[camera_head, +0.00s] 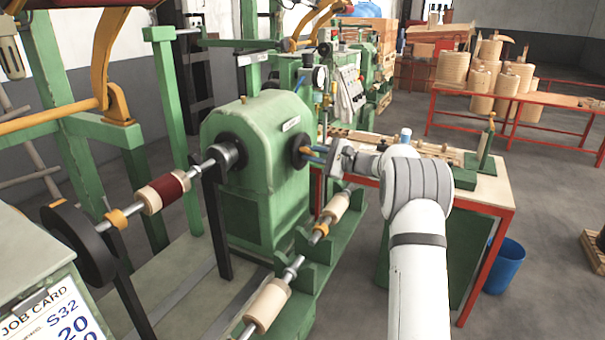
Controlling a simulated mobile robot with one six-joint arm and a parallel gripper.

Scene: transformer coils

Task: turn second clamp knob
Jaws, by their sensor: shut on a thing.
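A black round knob (298,141) sits on the right face of the green machine head (262,125). The fingertips cover part of the knob, so the exact contact is hard to see. On the head's left side a dark chuck (224,155) holds a steel shaft (200,168). A coil with dark red and cream bands (163,191), an orange collar (117,218) and a large black disc (78,245) sit along that shaft.
A lower shaft with cream spools (268,304) lies on green stands (285,268) in front of the head. A red-framed workbench (490,190) stands behind my arm, with a blue bin (505,265) beside it. Large wound coils (453,68) stand on a red table behind.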

